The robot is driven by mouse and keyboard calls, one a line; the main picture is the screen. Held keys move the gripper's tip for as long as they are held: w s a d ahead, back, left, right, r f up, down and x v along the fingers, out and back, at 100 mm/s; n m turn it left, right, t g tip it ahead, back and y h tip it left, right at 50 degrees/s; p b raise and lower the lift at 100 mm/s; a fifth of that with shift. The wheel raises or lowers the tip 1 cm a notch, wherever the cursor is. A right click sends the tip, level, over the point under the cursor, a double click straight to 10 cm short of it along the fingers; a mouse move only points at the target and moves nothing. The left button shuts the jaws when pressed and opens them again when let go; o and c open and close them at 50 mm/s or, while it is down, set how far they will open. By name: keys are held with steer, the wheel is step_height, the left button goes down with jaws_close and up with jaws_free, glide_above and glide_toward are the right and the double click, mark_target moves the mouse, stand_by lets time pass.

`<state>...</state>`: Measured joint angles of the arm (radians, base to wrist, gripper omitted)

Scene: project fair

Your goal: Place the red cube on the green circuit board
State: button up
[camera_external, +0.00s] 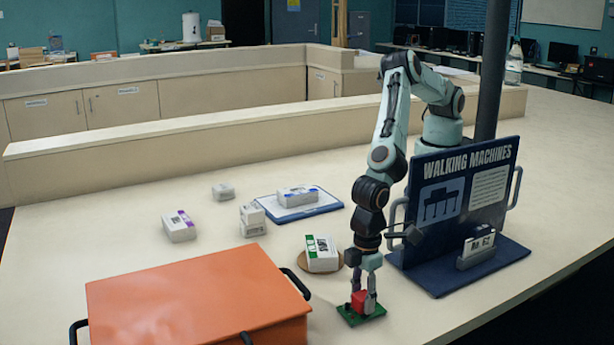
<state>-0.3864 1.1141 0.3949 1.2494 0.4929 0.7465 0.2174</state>
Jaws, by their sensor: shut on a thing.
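The red cube (359,300) is between the fingers of my gripper (363,296), which points straight down and is shut on it. The green circuit board (374,316) lies flat on the table near the front edge. The cube is over the board, within its outline in this view. I cannot tell whether the cube's underside touches the board. The fingers hide part of the cube, and the cube and fingers cover part of the board.
An orange case (195,300) with black handles stands at the front left. A dark blue "Walking Machines" display (465,200) stands close to my arm on the right. A white-and-green box (322,254) sits on a round brown base behind the board. Several small boxes and a blue-edged tray (325,205) lie farther back.

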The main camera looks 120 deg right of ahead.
mark_target(363, 295)
steer(key=o, duration=0.9)
steer(key=shift+f, duration=0.15)
steer(key=shift+c, duration=0.2)
step_height(363, 295, up, 12)
steer(key=s+d+r, duration=0.3)
steer(key=d+r, duration=0.6)
steer(key=s+d+r+n, duration=0.1)
steer(key=s+d+r, duration=0.3)
steer(key=s+d, duration=0.7)
steer(key=s, duration=0.6)
steer(key=s+d+f, duration=0.1)
steer(key=s+d, duration=0.2)
steer(key=s, duration=0.5)
steer(key=shift+s+d+f+y, duration=0.2)
steer(key=shift+d+y, duration=0.15)
steer(key=shift+y, duration=0.05)
